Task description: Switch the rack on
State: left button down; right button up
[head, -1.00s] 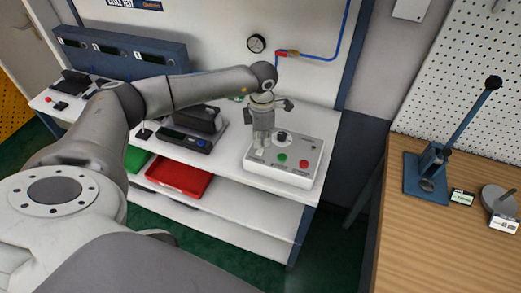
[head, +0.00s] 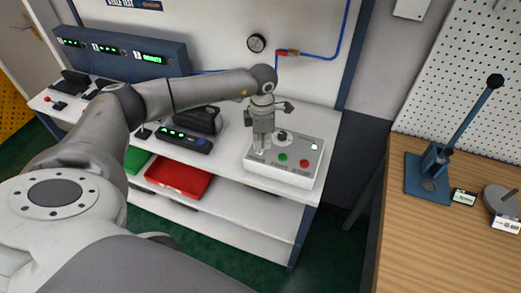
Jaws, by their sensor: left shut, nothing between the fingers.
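The control box (head: 300,172) is a light grey box at the right end of the white bench. It carries a dark knob (head: 281,135), a green button (head: 283,157), a red button (head: 304,163) and a lit pale green lamp (head: 313,147). My left gripper (head: 262,147) is shut and empty, pointing down over the box's left part beside the knob. Its tips hide that part of the box, and I cannot tell whether they touch it. The blue rack (head: 125,62) at the back left shows lit green displays. My right gripper is not in view.
A small dark unit with lit green lights (head: 185,138) stands on the bench left of the box. A wooden table (head: 440,235) with a blue lever press (head: 432,170) stands at right.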

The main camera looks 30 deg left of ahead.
aim_at(262, 147)
pick_arm(q)
jog(key=shift+s, duration=0.1)
jog(key=shift+a+r+p, duration=0.1)
jog(key=shift+r+p, duration=0.5)
jog(key=shift+r, duration=0.1)
jog(key=shift+r+p, duration=1.45)
jog(key=shift+r, duration=1.25)
